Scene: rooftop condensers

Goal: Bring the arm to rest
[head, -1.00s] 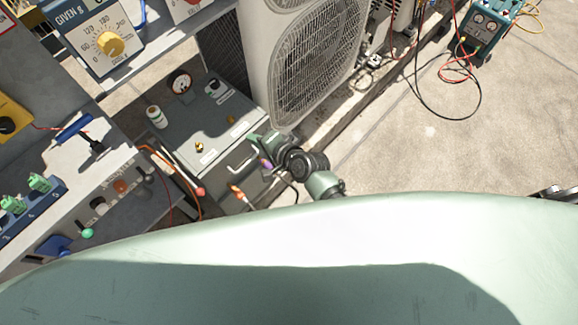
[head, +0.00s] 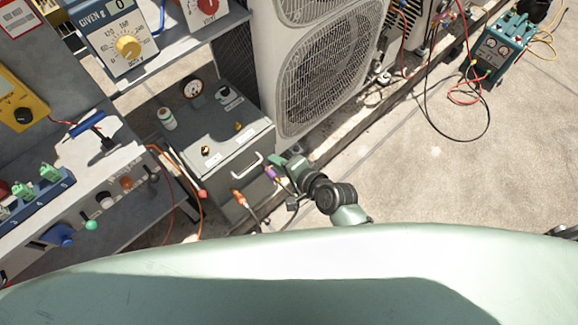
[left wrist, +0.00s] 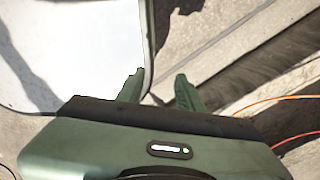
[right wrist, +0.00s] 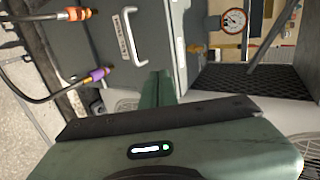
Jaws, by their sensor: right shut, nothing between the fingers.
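My right gripper (head: 280,165) is shut and empty, just right of a grey box (head: 225,135) with a pale handle (head: 247,165). In the right wrist view its fingers (right wrist: 159,76) are together, and the handle (right wrist: 133,38) shows beyond them. My left gripper (left wrist: 156,82) shows in the left wrist view with its fingers apart and nothing between them. A white panel (left wrist: 70,50) lies behind its left finger. I cannot make out the left gripper in the head view.
A large condenser (head: 325,75) stands behind my right gripper. Hoses with an orange connector (right wrist: 75,14) and a purple connector (right wrist: 98,75) hang beside the box. A workbench (head: 70,175) is at left. Open concrete (head: 400,165) lies at right, with a teal gauge unit (head: 500,48) beyond.

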